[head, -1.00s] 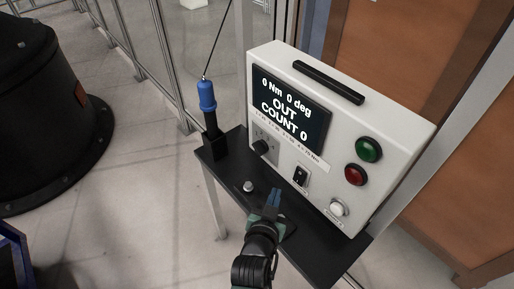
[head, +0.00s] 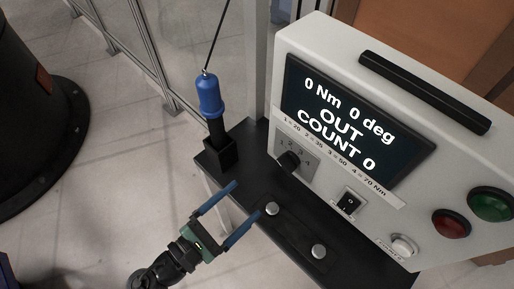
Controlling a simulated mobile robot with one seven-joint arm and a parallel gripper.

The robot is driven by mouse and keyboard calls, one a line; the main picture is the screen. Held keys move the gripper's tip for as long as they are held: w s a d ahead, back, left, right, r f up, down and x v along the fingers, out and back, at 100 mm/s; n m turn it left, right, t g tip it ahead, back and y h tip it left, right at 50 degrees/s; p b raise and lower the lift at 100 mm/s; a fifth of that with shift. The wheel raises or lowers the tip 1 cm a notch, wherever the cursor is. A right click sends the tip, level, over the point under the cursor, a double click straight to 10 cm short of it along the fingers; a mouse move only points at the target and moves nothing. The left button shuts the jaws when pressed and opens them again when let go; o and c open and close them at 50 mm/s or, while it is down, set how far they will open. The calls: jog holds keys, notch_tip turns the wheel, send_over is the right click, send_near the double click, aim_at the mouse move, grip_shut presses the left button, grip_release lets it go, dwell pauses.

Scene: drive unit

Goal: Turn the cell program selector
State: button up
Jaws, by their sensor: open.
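My gripper (head: 230,209) is open and empty. It is in front of and to the lower left of the knob, apart from it, near the front edge of the black shelf. Its two blue fingers are spread wide. The knob's exact pointing direction is too small to tell.
A blue-handled tool (head: 210,95) stands in a black holder (head: 215,157) left of the box. A black rocker switch (head: 348,204), red button (head: 451,223), green button (head: 491,204) and white button (head: 403,244) are right of the knob. Silver studs (head: 272,209) sit on the shelf (head: 250,165).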

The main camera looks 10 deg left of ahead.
aim_at(282, 168)
jog(key=x, duration=0.3)
jog(key=p+x, duration=0.1)
jog(key=x, duration=0.3)
jog(key=r+p+x, duration=0.1)
jog(key=x, duration=0.3)
jog(key=shift+d, duration=0.4)
jog(key=shift+w+d+f, duration=0.15)
jog(key=shift+w+d, duration=0.15)
jog(key=shift+w, duration=0.2)
jog(key=c, duration=1.4)
